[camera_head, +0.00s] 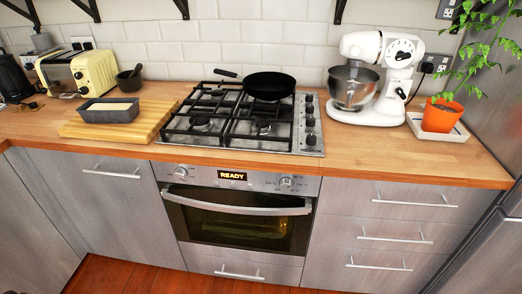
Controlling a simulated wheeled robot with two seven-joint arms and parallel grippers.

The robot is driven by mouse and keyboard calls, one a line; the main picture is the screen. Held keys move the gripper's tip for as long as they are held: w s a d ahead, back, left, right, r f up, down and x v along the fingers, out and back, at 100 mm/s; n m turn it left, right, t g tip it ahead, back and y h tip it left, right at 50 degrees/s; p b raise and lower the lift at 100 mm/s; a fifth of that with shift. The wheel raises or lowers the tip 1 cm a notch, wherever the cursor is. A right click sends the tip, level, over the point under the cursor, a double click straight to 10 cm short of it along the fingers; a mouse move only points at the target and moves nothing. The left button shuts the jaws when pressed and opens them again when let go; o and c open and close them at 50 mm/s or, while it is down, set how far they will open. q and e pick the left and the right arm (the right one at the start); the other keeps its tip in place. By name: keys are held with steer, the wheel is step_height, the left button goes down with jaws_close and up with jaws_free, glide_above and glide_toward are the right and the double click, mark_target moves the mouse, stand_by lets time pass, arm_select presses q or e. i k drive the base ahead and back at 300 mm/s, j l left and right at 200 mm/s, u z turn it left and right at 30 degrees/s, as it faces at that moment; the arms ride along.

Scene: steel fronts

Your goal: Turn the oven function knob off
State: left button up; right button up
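The oven (238,225) sits under the counter in the middle of the view, its door shut and a yellowish glow behind the glass. Its panel has a lit display (232,175) reading "READY". A left knob (180,171) and a right knob (285,183) flank the display. I cannot tell which is the function knob, and their pointer marks are too small to read. Neither of my grippers is in view.
The oven door handle (238,208) sticks out below the knobs. Above is a gas hob (225,140) with a black pan (269,85). A stand mixer (375,75) and drawers (390,240) are at right. The floor in front looks clear.

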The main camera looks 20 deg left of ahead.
mark_target(181, 174)
steer(key=u, duration=1.4)
